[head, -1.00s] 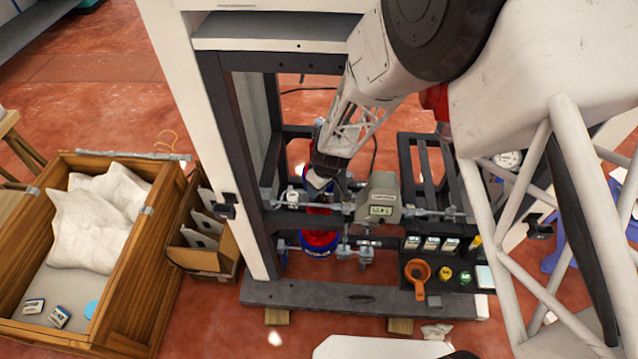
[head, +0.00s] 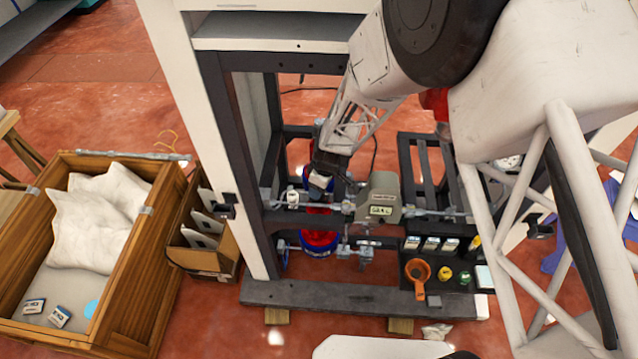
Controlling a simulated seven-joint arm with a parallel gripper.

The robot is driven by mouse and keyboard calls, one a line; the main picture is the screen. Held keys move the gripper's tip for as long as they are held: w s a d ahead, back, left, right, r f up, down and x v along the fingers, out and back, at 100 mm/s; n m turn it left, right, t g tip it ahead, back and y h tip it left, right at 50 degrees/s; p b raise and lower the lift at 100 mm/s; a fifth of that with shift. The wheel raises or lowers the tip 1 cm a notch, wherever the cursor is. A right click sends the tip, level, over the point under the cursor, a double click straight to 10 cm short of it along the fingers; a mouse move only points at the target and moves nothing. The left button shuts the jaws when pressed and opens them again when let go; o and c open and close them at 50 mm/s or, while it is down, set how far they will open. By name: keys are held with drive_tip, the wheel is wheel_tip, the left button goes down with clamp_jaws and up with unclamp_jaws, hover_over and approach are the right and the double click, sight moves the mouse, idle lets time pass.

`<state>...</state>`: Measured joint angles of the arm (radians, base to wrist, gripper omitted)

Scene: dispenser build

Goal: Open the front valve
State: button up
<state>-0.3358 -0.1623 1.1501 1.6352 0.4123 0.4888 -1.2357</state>
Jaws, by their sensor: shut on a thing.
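The dispenser is a dark frame (head: 350,297) with a white post, standing in the middle of the head view. My gripper (head: 322,184) reaches down into the frame from the upper right, at the pipe line in front of the red and blue part (head: 320,240). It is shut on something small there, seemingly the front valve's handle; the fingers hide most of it. A grey meter box (head: 380,198) with a lit display sits on the pipe just right of the gripper. Lower valve fittings (head: 357,250) show below the meter.
A black shelf (head: 440,245) at the frame's lower right holds small boxes, an orange ring tool (head: 418,275) and coloured knobs. A wooden crate (head: 140,300) with white bags and an open cardboard box (head: 212,262) stand on the left.

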idle(0.3)
drive_tip(key=n, duration=0.2)
drive_tip(key=shift+n+g, duration=0.3)
drive_tip(key=shift+n, duration=0.1)
drive_tip(key=shift+o, duration=0.6)
drive_tip(key=shift+n, duration=0.3)
drive_tip(key=shift+o, duration=0.2)
drive_tip(key=shift+r+n, duration=0.1)
drive_tip(key=shift+n, duration=0.2)
